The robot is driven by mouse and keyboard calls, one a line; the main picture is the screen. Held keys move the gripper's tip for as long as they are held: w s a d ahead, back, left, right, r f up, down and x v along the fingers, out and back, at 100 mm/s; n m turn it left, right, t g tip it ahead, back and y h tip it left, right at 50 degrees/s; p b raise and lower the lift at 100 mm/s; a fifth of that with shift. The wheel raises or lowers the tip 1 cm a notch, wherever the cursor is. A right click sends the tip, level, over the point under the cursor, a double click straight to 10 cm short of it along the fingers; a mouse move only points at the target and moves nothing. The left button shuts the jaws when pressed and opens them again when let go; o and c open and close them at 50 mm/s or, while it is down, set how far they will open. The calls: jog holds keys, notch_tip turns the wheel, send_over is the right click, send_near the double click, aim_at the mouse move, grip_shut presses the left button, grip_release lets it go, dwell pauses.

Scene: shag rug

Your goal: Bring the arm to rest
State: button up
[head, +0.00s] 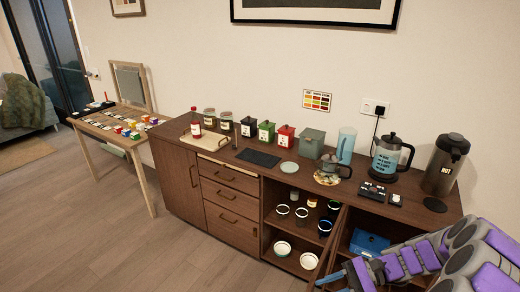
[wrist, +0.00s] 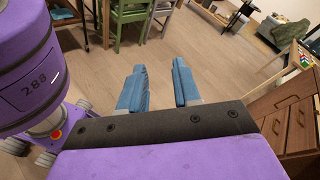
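My gripper (wrist: 160,80) shows in the wrist view as two blue fingers with a clear gap between them. It is open and empty, with bare wood floor seen beyond it. In the head view my purple and grey arm reaches in from the lower right corner. My gripper's blue end (head: 335,277) is low there, in front of the open shelves of the sideboard (head: 185,185). I cannot tell whether it touches the sideboard's open door (head: 328,250).
The sideboard top holds canisters, a kettle (head: 388,157) and a flask (head: 445,165). A blue box (head: 368,243) sits inside it, near my arm in the picture. A small table (head: 146,150) stands left. Chairs, one green (wrist: 131,18), stand beyond open floor (wrist: 215,65).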

jog(key=s+a+r+n+g+h, duration=0.2)
jog(key=s+a+r+n+h, duration=0.2)
jog(key=s+a+r, duration=0.15)
jog(key=s+r+n+t+h, duration=0.1)
jog(key=s+r+n+h, duration=0.1)
jog(key=s+h, duration=0.3)
jog(key=s+d+r+n+t+h, duration=0.1)
jog(key=s+n+h, duration=0.3)
jog(key=s, duration=0.9)
jog(key=shift+s+d+r+t+h, duration=0.35)
jog(key=shift+r+h, duration=0.3)
jog(key=shift+h, duration=0.25)
jog(key=shift+s, duration=0.1)
